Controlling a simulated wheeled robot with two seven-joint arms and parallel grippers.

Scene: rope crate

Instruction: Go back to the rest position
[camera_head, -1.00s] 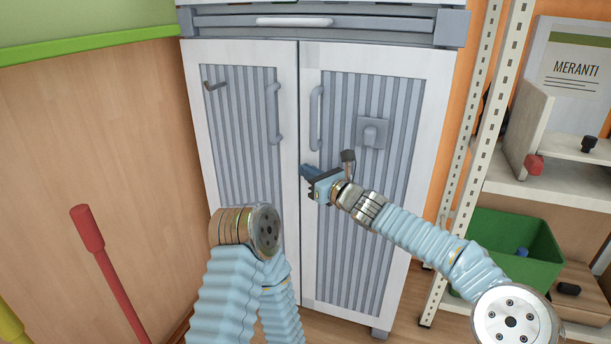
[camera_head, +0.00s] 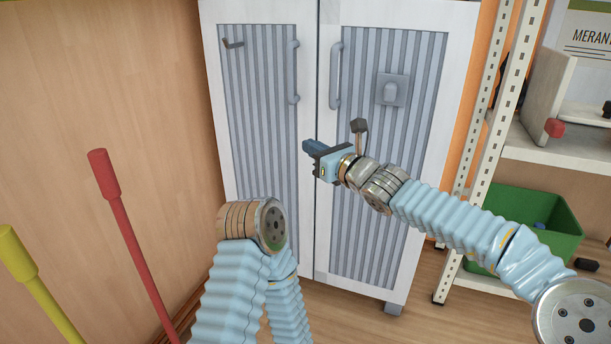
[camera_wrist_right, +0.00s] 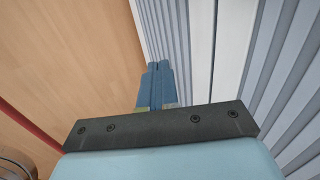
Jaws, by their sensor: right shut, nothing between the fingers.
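My right gripper (camera_head: 309,146) is in front of the cabinet (camera_head: 326,90), near the seam between its two doors in the head view. Its blue fingers are shut and hold nothing; they also show closed together in the right wrist view (camera_wrist_right: 157,85). It is clear of both door handles, which are above it. My left arm comes up from the bottom of the head view, and its gripper is not visible.
The cabinet has a left handle (camera_head: 293,72) and a right handle (camera_head: 336,76), and both doors are closed. A red pole (camera_head: 130,240) and a yellow pole (camera_head: 35,285) stand at the left. A shelf rack with a green crate (camera_head: 560,238) is at the right.

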